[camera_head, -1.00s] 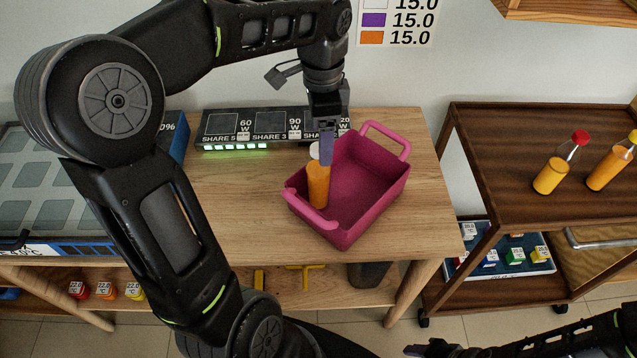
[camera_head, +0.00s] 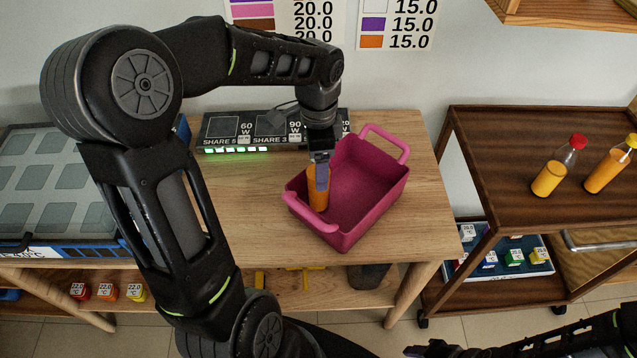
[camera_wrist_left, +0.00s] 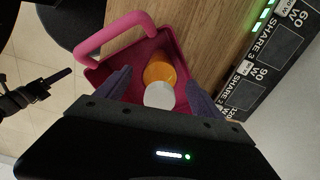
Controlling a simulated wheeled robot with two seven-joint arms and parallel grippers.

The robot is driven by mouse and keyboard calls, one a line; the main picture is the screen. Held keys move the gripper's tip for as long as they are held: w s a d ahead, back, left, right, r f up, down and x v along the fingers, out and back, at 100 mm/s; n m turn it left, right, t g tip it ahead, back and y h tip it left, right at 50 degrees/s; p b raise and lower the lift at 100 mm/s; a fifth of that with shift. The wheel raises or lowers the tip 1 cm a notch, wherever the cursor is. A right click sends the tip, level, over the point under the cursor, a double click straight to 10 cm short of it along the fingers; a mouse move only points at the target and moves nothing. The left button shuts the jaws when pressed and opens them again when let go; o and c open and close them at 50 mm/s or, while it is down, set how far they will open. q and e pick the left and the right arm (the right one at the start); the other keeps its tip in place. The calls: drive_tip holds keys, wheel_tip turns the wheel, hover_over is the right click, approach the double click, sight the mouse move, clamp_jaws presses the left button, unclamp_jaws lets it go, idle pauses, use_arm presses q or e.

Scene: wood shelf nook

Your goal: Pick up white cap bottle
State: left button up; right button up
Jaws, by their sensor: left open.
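The white cap bottle (camera_head: 318,201) holds orange liquid and stands in the near left part of the pink basket (camera_head: 377,203). In the left wrist view its white cap (camera_wrist_left: 159,95) and orange body (camera_wrist_left: 160,69) show between my left gripper's fingers. My left gripper (camera_head: 321,186) points down over the bottle and hides its cap in the head view. It is open, with one finger on each side of the bottle; whether they touch it I cannot tell. The tip of my right arm (camera_head: 430,350) shows at the bottom edge, its jaws unclear.
The basket stands on a wooden table (camera_head: 240,215), with a black power station (camera_head: 225,128) behind it.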

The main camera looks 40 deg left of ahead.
use_arm(q)
drive_tip(key=shift+f, duration=0.4)
clamp_jaws()
idle(0.9)
